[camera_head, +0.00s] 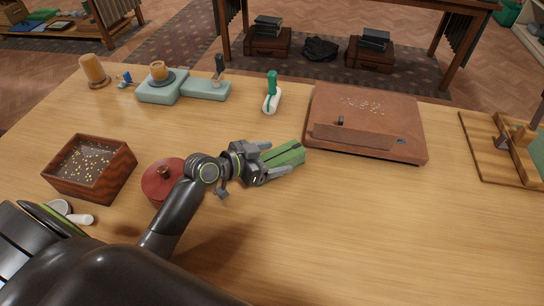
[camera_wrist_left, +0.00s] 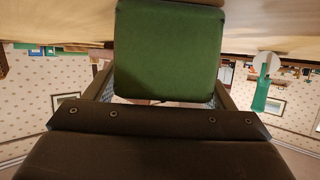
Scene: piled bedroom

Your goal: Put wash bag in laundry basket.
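The wash bag (camera_head: 286,153) is a green block-like pouch with a dark stripe along it, near the middle of the wooden table. My left gripper (camera_head: 277,159) has a finger on each side of it and looks shut on it. In the left wrist view, the green bag (camera_wrist_left: 168,50) fills the space between the two fingers, with its edges against them. I cannot tell whether the bag still touches the table. No laundry basket can be made out in either view. My right gripper is not in view.
A red lidded pot (camera_head: 163,181) stands close beside my left arm, with a wooden box (camera_head: 90,168) further left. A brown case (camera_head: 366,124) lies right of the bag, and a green-handled brush (camera_head: 271,94) behind it. The table's front right is clear.

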